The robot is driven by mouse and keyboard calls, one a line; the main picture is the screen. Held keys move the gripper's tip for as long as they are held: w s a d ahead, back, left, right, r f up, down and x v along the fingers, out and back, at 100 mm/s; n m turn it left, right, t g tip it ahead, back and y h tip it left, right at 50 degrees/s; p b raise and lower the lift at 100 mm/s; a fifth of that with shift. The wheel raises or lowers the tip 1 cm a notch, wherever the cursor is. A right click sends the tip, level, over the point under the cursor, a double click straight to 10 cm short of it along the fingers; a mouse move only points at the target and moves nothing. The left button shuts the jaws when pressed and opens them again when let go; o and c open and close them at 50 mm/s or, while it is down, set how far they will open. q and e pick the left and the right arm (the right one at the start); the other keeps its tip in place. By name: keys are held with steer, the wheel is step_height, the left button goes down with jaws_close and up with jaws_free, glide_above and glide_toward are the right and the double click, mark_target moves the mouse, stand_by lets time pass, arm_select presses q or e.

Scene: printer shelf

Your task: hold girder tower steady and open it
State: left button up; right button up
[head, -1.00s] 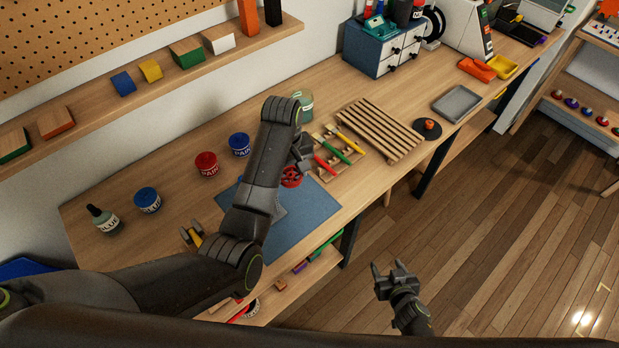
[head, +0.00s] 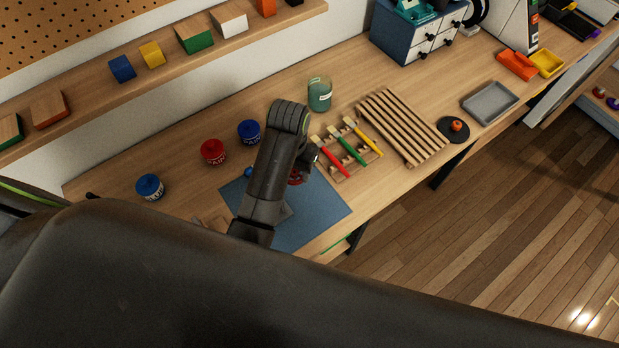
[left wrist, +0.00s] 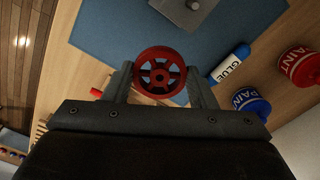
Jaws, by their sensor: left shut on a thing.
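A red round piece with spokes (left wrist: 159,71) sits between the two fingers of my left gripper (left wrist: 160,78) in the left wrist view. I take it for the girder tower seen end-on; its height and any opening part cannot be made out. In the head view only a bit of the red piece (head: 296,178) shows beside my left gripper (head: 303,168), over the blue mat (head: 322,208). The fingers are shut on its sides. My left forearm hides part of the mat. My right gripper is not in view.
Blue and red paint pots (head: 213,152) stand left of the mat. A glue tube (left wrist: 230,64) lies close by. Brushes in a wooden holder (head: 352,163), a slatted rack (head: 401,125) and a jar (head: 319,95) are to the right. My dark arm covers the foreground.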

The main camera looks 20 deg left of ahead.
arm_select(q)
steer(key=p, duration=0.1)
glide_above(295, 194)
step_height(295, 194, down, 5)
steer(key=shift+s+r, duration=0.1)
steer(key=shift+f+p, duration=0.35)
steer(key=shift+f, duration=2.15)
steer(key=shift+f, duration=0.15)
steer(key=o, duration=1.1)
